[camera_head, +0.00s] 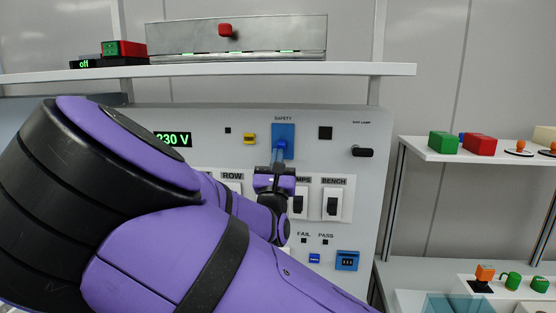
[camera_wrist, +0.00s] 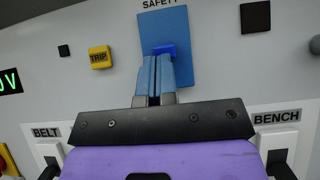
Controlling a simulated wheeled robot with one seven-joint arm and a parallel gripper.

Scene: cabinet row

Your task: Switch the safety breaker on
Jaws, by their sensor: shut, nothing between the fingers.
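The safety breaker is a blue plate (camera_head: 283,132) under the label SAFETY on the grey panel. In the wrist view the same plate (camera_wrist: 178,28) shows a darker blue toggle (camera_wrist: 166,50) near its middle. My gripper (camera_head: 278,158) is shut and empty in front of the plate's lower part. In the wrist view its two closed fingertips (camera_wrist: 157,62) reach up to the toggle's lower edge and hide part of it. I cannot tell whether they touch it.
A yellow TRIP button (camera_wrist: 100,57) and a green voltage display (camera_head: 173,139) are left of the breaker. White switches, including BENCH (camera_head: 333,204), sit below. A black knob (camera_head: 362,152) is at right. A shelf (camera_head: 340,69) overhangs the panel.

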